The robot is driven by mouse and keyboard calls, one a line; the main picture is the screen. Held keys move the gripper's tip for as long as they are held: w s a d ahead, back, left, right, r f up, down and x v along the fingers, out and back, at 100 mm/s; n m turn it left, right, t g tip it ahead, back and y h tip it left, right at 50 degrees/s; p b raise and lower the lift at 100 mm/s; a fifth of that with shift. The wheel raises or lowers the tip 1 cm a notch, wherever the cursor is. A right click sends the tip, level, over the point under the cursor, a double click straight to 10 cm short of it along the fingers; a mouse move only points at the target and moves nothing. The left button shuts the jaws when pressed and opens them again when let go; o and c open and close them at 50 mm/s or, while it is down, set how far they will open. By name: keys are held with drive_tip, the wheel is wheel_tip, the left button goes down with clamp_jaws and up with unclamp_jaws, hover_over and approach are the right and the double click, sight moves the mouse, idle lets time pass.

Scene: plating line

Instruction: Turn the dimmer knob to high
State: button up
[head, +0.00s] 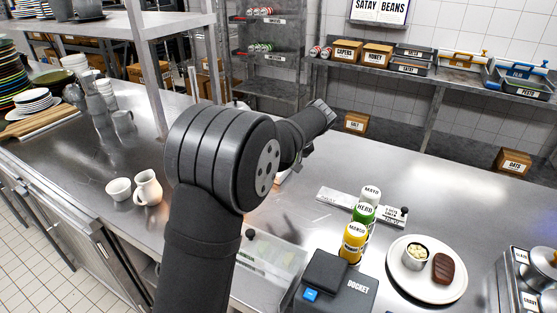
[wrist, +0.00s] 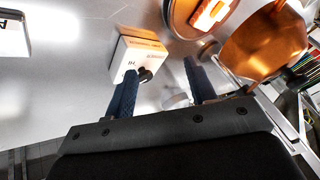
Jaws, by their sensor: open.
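In the wrist view, the dimmer is a small white box (wrist: 136,56) with dark lettering, partly legible as "HI". Its dark round knob (wrist: 146,75) sits on the side facing my gripper. My gripper (wrist: 160,72) is open, with two dark blue fingers. The knob lies between the fingers in the picture, close beside the left finger's tip; I cannot tell whether they touch. The knob's pointer setting is not legible. In the head view, my own arm hides the gripper and most of the dimmer.
A copper lamp shade (wrist: 265,45) hangs close to the right finger in the wrist view. An orange-lit round dish (wrist: 190,18) lies beyond. In the head view, sauce bottles (head: 354,240), a plate with food (head: 401,283) and a docket printer (head: 337,287) stand in front.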

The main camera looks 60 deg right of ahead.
drive_tip(key=s+d+n+t+h, duration=0.2)
drive_tip(key=s+n+t+h, duration=0.3)
drive_tip(key=s, duration=0.5)
drive_tip(key=shift+t+y, duration=0.4)
drive_tip(key=shift+y, duration=0.1)
drive_tip(key=x, duration=1.7)
drive_tip(key=shift+w+d+f, duration=0.1)
drive_tip(key=shift+f, duration=0.3)
drive_tip(key=c, duration=0.9)
